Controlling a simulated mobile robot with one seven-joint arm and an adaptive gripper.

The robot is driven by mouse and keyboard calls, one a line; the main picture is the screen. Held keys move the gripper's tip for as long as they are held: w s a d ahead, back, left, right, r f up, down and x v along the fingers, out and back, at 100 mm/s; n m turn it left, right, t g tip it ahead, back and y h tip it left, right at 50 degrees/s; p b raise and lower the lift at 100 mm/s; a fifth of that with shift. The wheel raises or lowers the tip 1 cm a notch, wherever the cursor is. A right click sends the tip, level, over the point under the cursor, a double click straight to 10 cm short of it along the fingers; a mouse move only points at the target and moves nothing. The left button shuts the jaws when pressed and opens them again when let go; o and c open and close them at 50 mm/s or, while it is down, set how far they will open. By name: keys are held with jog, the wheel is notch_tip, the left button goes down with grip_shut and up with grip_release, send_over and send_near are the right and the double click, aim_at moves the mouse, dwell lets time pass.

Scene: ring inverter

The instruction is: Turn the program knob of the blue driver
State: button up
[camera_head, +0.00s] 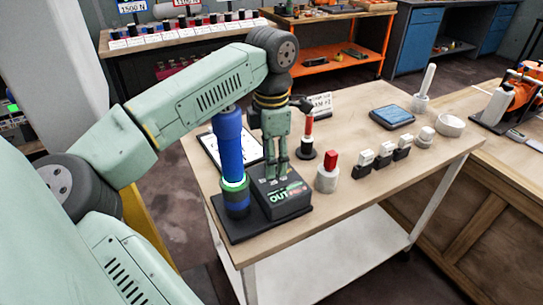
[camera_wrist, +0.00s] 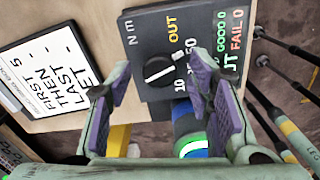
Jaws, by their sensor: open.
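The blue driver (camera_head: 229,150) stands upright at the left front of the table, with a glowing ring near its lower end. Its dark base box (camera_head: 287,203) lies to its right and carries green and white lettering. In the wrist view the round black program knob (camera_wrist: 159,71) with a white pointer line sits on the box's dark panel (camera_wrist: 150,30), among printed numbers. My gripper (camera_wrist: 160,95) is open, its two purple-padded fingers on either side of the knob in the picture and apart from it. In the head view my gripper (camera_head: 278,172) points down over the box and hides the knob.
A printed sheet (camera_wrist: 45,65) lies beside the box. To the right on the table (camera_head: 350,190) stand a red-tipped tool (camera_head: 308,135), a white jar with a red block (camera_head: 328,173), several small black-and-white blocks (camera_head: 383,155) and a blue tablet (camera_head: 392,116).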

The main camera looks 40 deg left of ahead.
notch_tip(320, 180, up, 12)
dwell(0.7)
jog(key=shift+s+f, duration=0.1)
dwell(0.4)
